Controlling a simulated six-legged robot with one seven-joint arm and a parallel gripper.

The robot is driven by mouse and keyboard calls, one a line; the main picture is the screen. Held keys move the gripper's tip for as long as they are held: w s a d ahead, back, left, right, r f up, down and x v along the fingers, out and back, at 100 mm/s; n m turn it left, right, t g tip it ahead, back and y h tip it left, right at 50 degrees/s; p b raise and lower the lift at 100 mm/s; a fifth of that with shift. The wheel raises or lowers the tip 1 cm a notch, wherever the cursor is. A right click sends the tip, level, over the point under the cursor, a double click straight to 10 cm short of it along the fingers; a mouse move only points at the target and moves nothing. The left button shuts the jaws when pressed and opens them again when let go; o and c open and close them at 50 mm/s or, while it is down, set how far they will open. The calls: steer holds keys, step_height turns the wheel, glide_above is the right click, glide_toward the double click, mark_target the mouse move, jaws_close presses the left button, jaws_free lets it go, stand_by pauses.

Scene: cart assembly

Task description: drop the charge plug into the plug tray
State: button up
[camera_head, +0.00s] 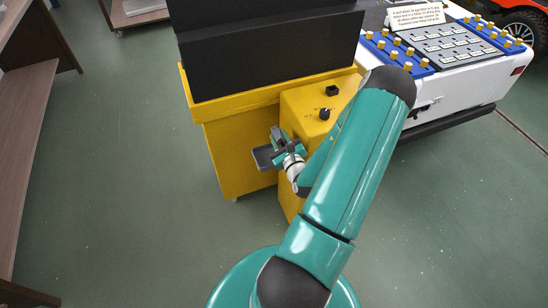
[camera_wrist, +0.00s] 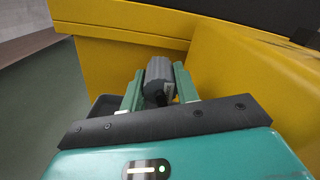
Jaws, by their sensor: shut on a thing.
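The charge plug (camera_wrist: 159,72) is a dark grey cylinder between the fingers of my gripper (camera_wrist: 157,88) in the wrist view. My gripper is shut on it. In the head view my gripper (camera_head: 283,144) is beside the front of the yellow cart, and the plug is hard to make out there. The plug tray (camera_head: 263,158) is a small dark grey tray on the yellow front, just left of and below my gripper. In the wrist view a dark edge of the tray (camera_wrist: 103,104) shows left of the fingers; the rest is hidden behind my gripper.
The yellow cart (camera_head: 235,150) carries a black panel (camera_head: 265,45) on top. A yellow box with a black knob (camera_head: 325,114) stands right of the tray. A white unit with blue trays (camera_head: 395,50) is at the upper right. Open green floor (camera_head: 130,150) lies to the left.

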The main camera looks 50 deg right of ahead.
steer(key=shift+f, duration=0.5)
steer(key=o, duration=1.2)
steer(key=v, duration=1.3)
steer(key=shift+s+a, duration=0.2)
steer(key=shift+s, duration=0.1)
